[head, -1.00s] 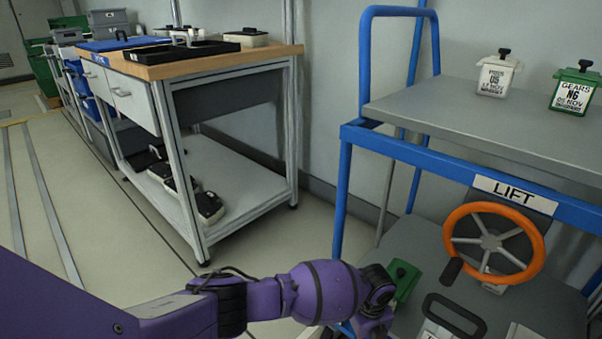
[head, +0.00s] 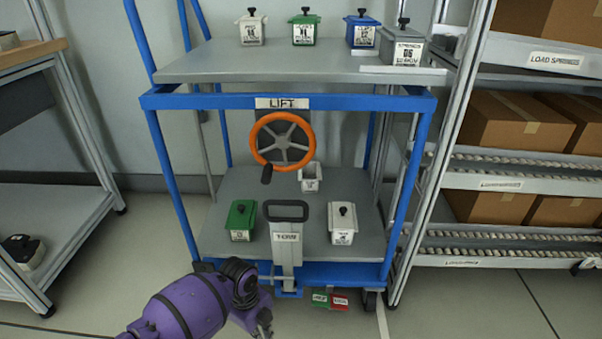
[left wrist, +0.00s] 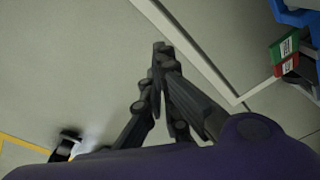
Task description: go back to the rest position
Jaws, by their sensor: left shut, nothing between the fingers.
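My left arm comes in at the bottom of the head view, and its gripper (head: 262,328) hangs low in front of the blue lift cart, partly cut off by the lower edge. In the left wrist view my left gripper (left wrist: 158,60) is shut and empty over bare floor, apart from everything. My right gripper is in neither view.
The blue lift cart (head: 300,98) has an orange handwheel (head: 283,142), lidded boxes on both shelves and a tow handle (head: 286,238). Green and red pedals (head: 330,299) sit low in front. A carton rack (head: 470,160) stands right, a workbench (head: 75,190) left.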

